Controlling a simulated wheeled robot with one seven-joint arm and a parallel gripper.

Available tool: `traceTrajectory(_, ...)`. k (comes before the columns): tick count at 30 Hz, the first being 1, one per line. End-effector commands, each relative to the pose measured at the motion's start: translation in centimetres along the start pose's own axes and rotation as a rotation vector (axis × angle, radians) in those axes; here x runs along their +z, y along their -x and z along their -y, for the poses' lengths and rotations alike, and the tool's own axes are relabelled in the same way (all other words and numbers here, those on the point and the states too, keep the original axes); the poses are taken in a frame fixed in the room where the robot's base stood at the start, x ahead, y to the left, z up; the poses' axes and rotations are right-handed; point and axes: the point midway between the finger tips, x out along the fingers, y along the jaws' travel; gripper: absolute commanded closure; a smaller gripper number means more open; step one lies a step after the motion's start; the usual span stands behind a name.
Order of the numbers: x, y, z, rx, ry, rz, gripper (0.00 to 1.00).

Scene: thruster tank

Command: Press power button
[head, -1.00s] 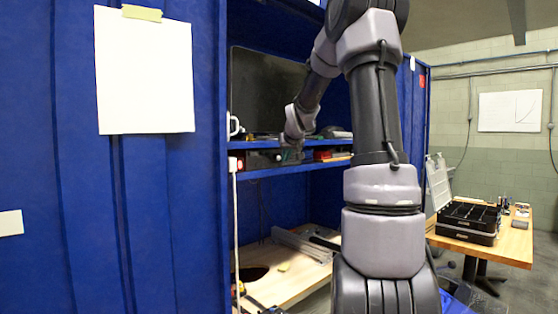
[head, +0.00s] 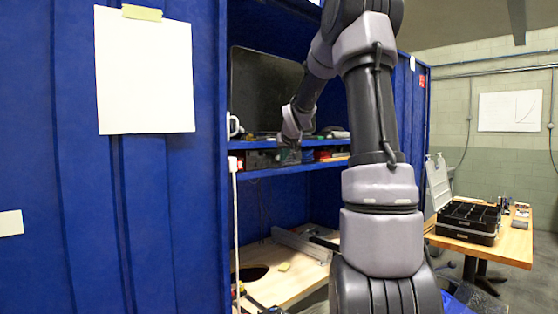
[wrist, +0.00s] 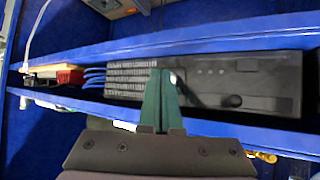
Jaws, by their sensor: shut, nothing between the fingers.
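A dark box-shaped device (wrist: 255,85) with a ribbed grille and a few small controls fills the middle of the wrist view. It sits in a blue shelf bay and also shows small in the head view (head: 262,159). A small pale spot (wrist: 173,78) lies just right of my fingertips. I cannot tell for sure which control is the power button. My gripper (wrist: 160,73) has green fingers, shut together and empty, in front of the panel beside the grille. Contact with the panel cannot be told.
Blue shelf edges (wrist: 190,42) run close along both sides of the device. Blue cables (wrist: 95,77) and a red item (wrist: 70,76) lie beside it. A dark screen (head: 265,90) stands on the shelf above. A wooden table (head: 515,242) stands at right.

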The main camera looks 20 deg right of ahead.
Motion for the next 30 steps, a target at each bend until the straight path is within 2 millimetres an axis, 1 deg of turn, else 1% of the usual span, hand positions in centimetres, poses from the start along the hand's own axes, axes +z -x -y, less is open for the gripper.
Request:
traceTrajectory(16,-0.1,-0.2,0.1,0.0,-0.001,0.0,1.0)
traceTrajectory(24,0.4,0.5,-0.5,0.001,-0.003,0.0,1.0)
traceTrajectory(30,0.7,0.9,-0.6,0.0,-0.001,0.0,1.0)
